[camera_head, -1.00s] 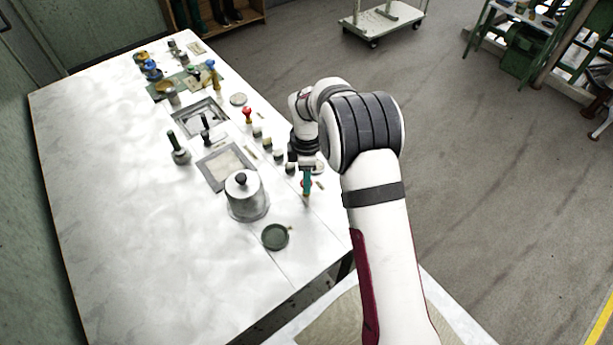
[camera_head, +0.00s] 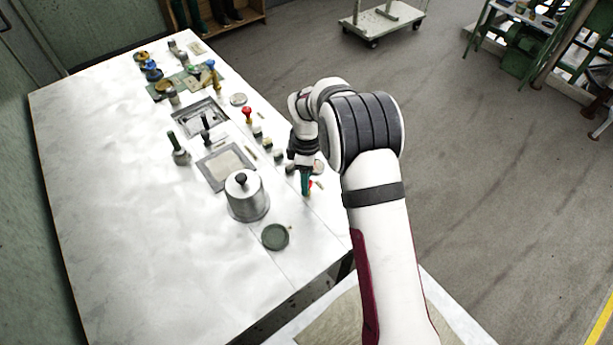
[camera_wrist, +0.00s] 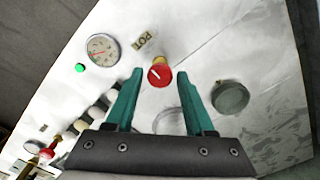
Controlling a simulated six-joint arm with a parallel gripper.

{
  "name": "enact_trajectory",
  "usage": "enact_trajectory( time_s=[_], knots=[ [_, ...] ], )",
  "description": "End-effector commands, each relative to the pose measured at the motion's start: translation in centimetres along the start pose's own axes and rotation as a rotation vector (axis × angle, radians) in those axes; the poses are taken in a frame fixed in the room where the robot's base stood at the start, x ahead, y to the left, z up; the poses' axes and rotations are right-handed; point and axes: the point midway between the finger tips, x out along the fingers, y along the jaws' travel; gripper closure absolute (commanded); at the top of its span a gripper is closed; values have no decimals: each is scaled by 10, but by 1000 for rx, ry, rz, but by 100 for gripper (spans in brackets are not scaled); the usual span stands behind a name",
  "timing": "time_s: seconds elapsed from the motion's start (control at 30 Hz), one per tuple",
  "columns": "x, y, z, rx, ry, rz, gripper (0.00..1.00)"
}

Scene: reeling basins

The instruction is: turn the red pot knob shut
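The red pot knob (camera_wrist: 159,77) shows in the wrist view, with a white line on its face and a brass-coloured part behind it. A tag reading POT (camera_wrist: 145,39) is beside it. My gripper (camera_wrist: 159,73) is open, with one teal finger on each side of the knob and a visible gap on both sides. I cannot tell how far the fingertips reach down along it. In the head view my gripper (camera_head: 305,183) is at the table's right edge, and only a bit of the red knob (camera_head: 310,185) shows beside the fingers.
A round gauge (camera_wrist: 101,49) and a green button (camera_wrist: 80,68) are near the knob. A dark green dish (camera_head: 276,237) and a lidded steel pot (camera_head: 247,198) stand nearby. A red-topped handle (camera_head: 247,114) and several small knobs line the edge further back. The table's left side is clear.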

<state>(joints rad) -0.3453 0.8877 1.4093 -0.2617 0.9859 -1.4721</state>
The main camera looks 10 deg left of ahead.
Motion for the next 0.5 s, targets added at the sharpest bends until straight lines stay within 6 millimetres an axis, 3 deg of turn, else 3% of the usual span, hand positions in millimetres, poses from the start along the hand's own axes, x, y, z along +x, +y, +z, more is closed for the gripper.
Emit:
enact_trajectory(
  time_s=[0.07,0.37,0.5],
  knots=[
    [0,0,0,0,0,0,31],
    [-2,0,0,-1,0,1,31],
    [-23,1,0,-2,1,4,31]
  ],
)
